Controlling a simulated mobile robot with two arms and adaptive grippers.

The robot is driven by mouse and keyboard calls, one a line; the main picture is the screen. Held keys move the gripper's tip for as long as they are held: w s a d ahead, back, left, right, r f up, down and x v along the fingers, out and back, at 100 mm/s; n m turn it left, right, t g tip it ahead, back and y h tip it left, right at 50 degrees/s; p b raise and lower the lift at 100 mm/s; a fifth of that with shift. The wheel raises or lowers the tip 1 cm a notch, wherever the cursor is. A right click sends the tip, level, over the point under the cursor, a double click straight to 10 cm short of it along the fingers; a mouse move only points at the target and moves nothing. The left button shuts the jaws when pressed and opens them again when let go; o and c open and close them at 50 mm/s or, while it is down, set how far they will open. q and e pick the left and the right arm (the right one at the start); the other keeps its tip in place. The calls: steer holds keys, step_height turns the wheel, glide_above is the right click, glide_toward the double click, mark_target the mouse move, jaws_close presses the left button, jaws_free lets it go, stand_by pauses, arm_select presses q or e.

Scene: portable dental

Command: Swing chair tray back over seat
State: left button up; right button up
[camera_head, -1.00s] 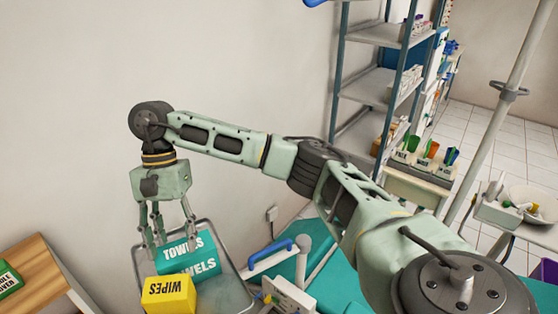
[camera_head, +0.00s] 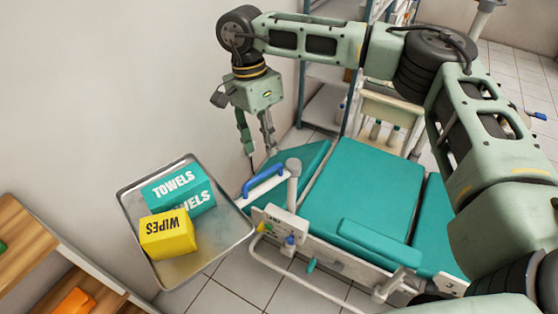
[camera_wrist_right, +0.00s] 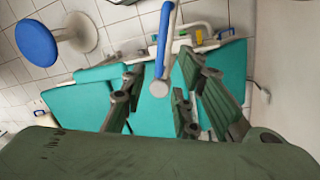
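The metal chair tray (camera_head: 181,275) is off to the left of the teal dental chair seat (camera_head: 362,192), near the wall. It carries a teal towels box (camera_head: 172,189) and a yellow wipes box (camera_head: 167,237). A swing arm with a blue handle (camera_head: 262,179) is between tray and chair, beside an upright post (camera_head: 293,185). My right gripper (camera_head: 258,150) points down just above and behind the handle, fingers apart. In the right wrist view, the blue-and-white handle bar (camera_wrist_right: 166,45) shows between the open fingers; I cannot see contact. My left gripper is out of view.
A wooden shelf unit (camera_head: 35,240) stands at the lower left. A plain wall is behind the tray. Shelving (camera_head: 325,107) stands behind the chair. A blue round stool (camera_wrist_right: 37,43) shows in the wrist view. Tiled floor is clear below the tray.

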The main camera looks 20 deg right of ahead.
mark_target(269, 169)
steer(key=f, duration=0.2)
steer(key=s+f+p, duration=0.1)
steer(key=f, duration=0.2)
steer(key=shift+d, duration=0.2)
steer(key=shift+f+p, duration=0.3)
steer(key=shift+f, duration=0.1)
steer(key=shift+s+f, duration=0.1)
steer(key=shift+f, duration=0.2)
jaws_close()
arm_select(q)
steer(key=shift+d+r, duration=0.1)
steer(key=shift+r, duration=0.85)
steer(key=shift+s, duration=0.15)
